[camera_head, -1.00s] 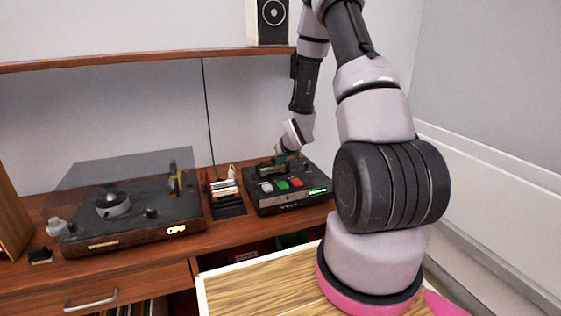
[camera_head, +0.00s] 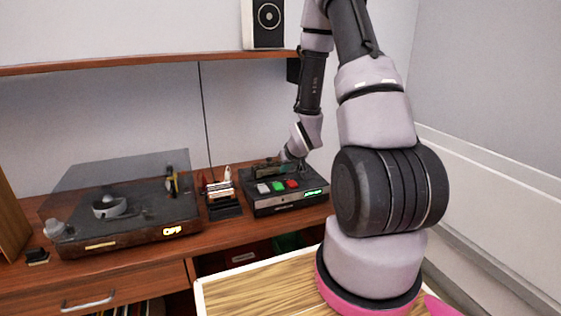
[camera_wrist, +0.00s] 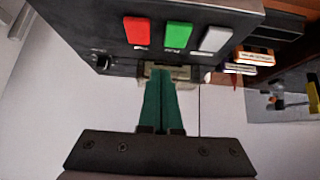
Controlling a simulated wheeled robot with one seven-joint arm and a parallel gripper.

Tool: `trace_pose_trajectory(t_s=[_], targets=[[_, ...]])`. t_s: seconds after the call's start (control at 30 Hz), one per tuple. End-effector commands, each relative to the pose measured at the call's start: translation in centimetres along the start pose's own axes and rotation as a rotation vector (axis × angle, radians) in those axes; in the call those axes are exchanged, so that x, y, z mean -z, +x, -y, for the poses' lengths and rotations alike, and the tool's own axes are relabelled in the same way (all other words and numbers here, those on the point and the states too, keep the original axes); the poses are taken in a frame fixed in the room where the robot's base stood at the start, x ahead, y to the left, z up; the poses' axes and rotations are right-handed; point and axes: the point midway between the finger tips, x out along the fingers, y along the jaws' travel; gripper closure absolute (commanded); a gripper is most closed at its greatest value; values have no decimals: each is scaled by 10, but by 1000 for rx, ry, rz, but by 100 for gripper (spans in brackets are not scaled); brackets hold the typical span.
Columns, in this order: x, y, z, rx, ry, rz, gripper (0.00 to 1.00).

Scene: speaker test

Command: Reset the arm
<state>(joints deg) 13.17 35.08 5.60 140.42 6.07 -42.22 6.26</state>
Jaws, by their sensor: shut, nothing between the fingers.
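My arm reaches over the desk from the right in the head view. My gripper (camera_head: 272,167) is small there, close above the rear of a black device (camera_head: 286,205) and partly hard to make out. In the wrist view my gripper (camera_wrist: 158,78) shows two dark green fingers shut together, with nothing held. Their tips are near the edge of the black device (camera_wrist: 90,30), by a pale beige part; I cannot tell whether they touch it. The device has red (camera_wrist: 137,32), green (camera_wrist: 178,36) and white (camera_wrist: 214,39) buttons and a lit green display (camera_head: 313,193).
A turntable (camera_head: 125,232) with a raised clear lid stands at the left. A small holder (camera_head: 223,208) with upright items stands between it and the device. A shelf (camera_head: 130,62) with a speaker (camera_head: 265,20) runs above. A wall is at the right.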

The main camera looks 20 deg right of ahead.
Motion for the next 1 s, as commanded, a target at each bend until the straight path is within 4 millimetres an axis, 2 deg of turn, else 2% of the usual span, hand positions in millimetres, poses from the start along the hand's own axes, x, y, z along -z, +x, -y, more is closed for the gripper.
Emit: trace_pose_trajectory(t_s=[0.1,0.3,0.43,0.53,0.67,0.8,1.0], targets=[[-14,-5,0,0,0,2,100],[-20,-8,0,0,0,0,100],[-11,-15,0,-6,4,-3,100],[7,-32,-2,-19,19,-1,100],[39,-71,-1,-40,57,8,100],[67,-122,5,-52,110,23,100],[90,-203,20,-43,194,44,100]])
